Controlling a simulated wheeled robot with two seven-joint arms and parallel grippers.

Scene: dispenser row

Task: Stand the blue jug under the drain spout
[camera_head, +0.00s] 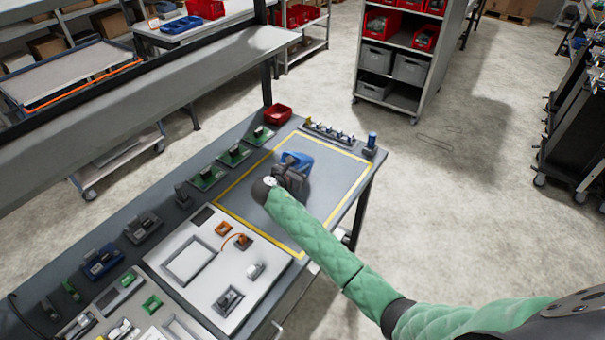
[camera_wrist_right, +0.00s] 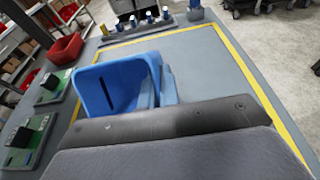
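The blue jug (camera_head: 298,161) is at the yellow-outlined area of the bench, by my right gripper (camera_head: 291,180). In the right wrist view the jug (camera_wrist_right: 112,86) shows its open top, with a dark slot on its inner wall and a blue part on its right side. The dark gripper body covers the jug's lower part. The fingertips are hidden, so I cannot tell whether they grip the jug or whether it touches the bench. I cannot pick out a drain spout with certainty. My left gripper is not in view.
A row of small blue-topped fittings (camera_head: 330,132) and a blue cylinder (camera_head: 371,141) line the bench's far edge. A red bin (camera_head: 278,114) and green boards (camera_head: 234,155) stand to the left. The outlined mat (camera_head: 335,180) has clear space right of the jug.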

